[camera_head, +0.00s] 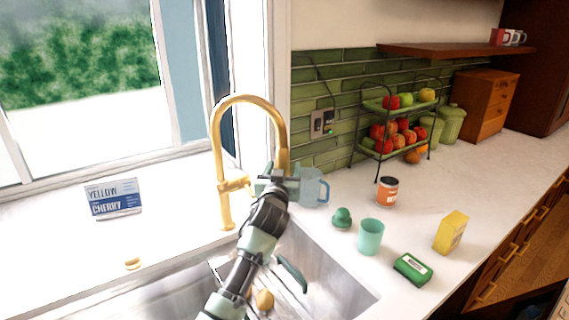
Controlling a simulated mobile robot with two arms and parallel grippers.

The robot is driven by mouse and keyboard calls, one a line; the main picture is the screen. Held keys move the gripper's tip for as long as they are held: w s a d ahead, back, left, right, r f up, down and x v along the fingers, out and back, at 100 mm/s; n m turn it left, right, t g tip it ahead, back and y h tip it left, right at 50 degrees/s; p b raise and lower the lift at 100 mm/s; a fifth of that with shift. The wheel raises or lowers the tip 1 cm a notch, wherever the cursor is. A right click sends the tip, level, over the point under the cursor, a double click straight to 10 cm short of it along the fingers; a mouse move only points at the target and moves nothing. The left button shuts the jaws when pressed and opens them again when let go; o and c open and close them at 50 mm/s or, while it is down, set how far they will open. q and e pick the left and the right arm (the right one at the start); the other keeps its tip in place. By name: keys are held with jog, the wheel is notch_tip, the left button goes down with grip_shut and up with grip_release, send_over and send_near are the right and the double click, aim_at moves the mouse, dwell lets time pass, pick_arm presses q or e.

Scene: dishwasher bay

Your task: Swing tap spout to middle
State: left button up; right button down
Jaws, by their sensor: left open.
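The gold tap (222,195) stands upright on the counter behind the sink. Its arched spout (249,98) curves over to the right, and its end comes down over the right part of the sink (345,283). My left gripper (279,176) is open at the lower end of the spout. I cannot tell whether its fingers touch the spout. My left arm comes up from the bottom and hides part of the sink. My right gripper is not in view.
A clear blue jug (314,188) stands just right of the gripper. A green cup (370,237), an orange-labelled can (387,192), a yellow box (451,232) and a dark green box (413,269) stand on the right counter. A Yellow Cherry sign (113,198) stands left.

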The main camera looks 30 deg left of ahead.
pick_arm(q)
jog(key=shift+x, duration=0.9)
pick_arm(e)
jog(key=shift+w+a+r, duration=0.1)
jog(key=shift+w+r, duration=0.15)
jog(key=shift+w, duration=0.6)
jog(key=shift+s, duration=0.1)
